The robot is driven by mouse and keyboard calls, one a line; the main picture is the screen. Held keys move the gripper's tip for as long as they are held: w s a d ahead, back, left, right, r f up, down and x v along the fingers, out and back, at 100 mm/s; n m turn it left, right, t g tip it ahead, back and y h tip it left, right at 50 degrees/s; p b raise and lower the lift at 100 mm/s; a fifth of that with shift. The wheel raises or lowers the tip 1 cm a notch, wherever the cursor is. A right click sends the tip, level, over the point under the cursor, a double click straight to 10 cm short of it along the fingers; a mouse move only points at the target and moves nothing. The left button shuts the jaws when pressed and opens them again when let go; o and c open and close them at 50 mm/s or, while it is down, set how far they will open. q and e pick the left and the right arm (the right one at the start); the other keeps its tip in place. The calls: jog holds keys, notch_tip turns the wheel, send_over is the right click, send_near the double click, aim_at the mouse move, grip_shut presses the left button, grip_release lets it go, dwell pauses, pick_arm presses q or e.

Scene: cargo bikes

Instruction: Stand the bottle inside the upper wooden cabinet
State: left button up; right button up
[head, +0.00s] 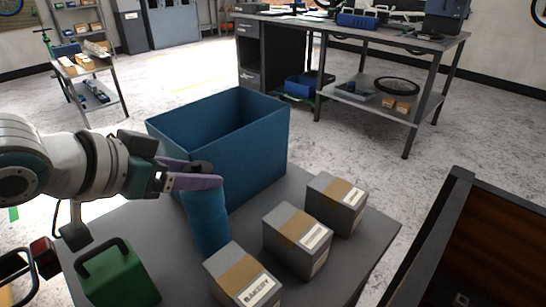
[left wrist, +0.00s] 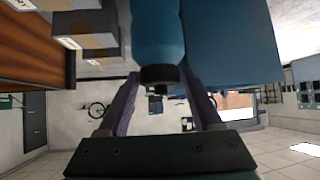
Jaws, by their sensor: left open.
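The blue bottle (head: 207,222) stands upright on a grey surface in front of a blue box, with its dark cap (head: 200,167) at the top. My left gripper (head: 208,175) is open, its purple fingers at the height of the bottle's neck and cap. In the left wrist view the bottle (left wrist: 158,35) comes in from the top, and its cap lies between the two spread fingers (left wrist: 160,78). I cannot tell whether they touch it. A dark-framed wooden compartment (head: 490,250) shows at the lower right; I cannot tell whether it is the upper cabinet.
A large open blue box (head: 252,160) stands right behind the bottle. Several grey cartons (head: 297,240) stand to the bottle's right. A green container (head: 118,275) is at the front left. A workbench (head: 350,30) and a shelf rack (head: 85,70) stand farther back, with clear floor between.

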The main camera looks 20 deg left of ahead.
pick_arm(q)
grip_shut()
dwell(0.4)
